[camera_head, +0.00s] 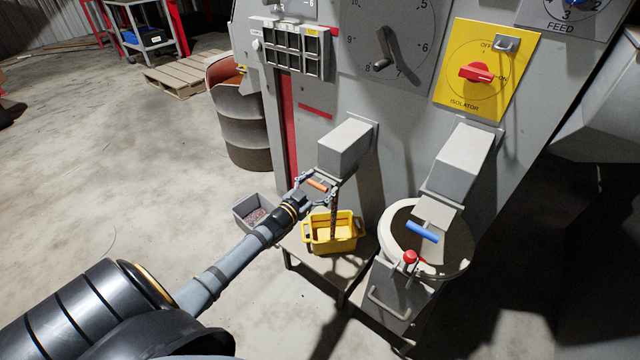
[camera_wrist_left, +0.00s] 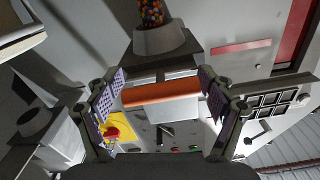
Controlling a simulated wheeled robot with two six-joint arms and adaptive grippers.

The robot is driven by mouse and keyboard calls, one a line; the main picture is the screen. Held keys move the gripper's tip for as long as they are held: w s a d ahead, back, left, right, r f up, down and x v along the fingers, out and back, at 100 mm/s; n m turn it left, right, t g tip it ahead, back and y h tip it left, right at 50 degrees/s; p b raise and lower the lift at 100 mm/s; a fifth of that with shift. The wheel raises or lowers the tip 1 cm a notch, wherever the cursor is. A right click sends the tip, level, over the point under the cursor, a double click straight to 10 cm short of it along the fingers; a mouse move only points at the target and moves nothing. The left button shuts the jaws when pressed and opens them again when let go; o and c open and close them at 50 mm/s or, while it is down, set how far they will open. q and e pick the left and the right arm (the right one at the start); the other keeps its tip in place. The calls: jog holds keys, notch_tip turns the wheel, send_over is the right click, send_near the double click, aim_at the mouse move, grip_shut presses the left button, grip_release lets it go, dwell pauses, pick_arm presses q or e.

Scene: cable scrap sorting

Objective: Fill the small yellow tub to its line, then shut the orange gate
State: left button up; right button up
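The small yellow tub (camera_head: 318,245) stands on a low stand under the left grey chute (camera_head: 345,147). A thin brown stream (camera_head: 334,213) falls from the chute into it; the fill level and line cannot be made out. The orange gate handle (camera_head: 318,185) is on the chute's lower end. My left gripper (camera_head: 316,194) is at this handle. In the left wrist view the orange handle (camera_wrist_left: 160,94) lies between the two spread fingers of my left gripper (camera_wrist_left: 163,96), with small gaps, and coloured granules (camera_wrist_left: 152,12) show at the spout. My right gripper is not in view.
A grey bin (camera_head: 240,212) with scrap stands left of the tub. To the right, a second chute (camera_head: 463,163) with a blue handle (camera_head: 422,232) hangs over a round pale container (camera_head: 455,262). A red-knobbed lever (camera_head: 410,257) stands in front. A drum (camera_head: 240,130) is behind.

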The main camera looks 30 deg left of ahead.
pick_arm(q)
jog(key=shift+o, duration=1.3)
jog(key=shift+s, duration=0.1)
jog(key=s, duration=1.1)
jog(key=shift+s+a, duration=0.4)
jog(key=shift+a, duration=0.05)
